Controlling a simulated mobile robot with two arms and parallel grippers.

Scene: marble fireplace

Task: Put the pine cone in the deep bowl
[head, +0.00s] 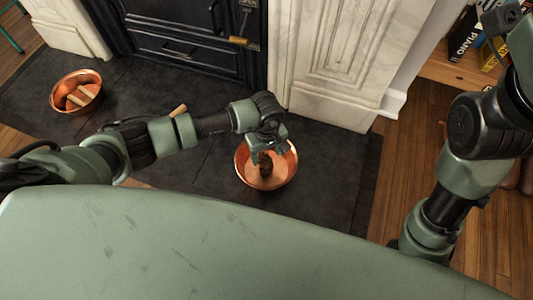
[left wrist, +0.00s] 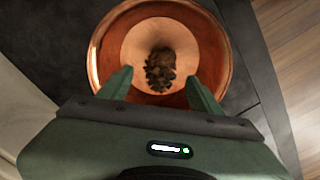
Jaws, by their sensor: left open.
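A brown pine cone (head: 265,168) is inside a round copper bowl (head: 288,172) on the dark hearth. In the left wrist view the pine cone (left wrist: 160,72) shows against the inside of the bowl (left wrist: 103,48), just past my fingertips. My left gripper (head: 263,152) points down over this bowl. Its two fingers (left wrist: 157,82) are spread apart, with no grip on the cone visible. My right arm shows at the right of the head view, but its gripper cannot be made out.
A second copper bowl (head: 67,103) with wooden pieces stands on the hearth (head: 205,165) at the left. The black fireplace door (head: 180,35) and marble surround (head: 330,60) rise behind. A shelf with books (head: 470,45) is at the top right.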

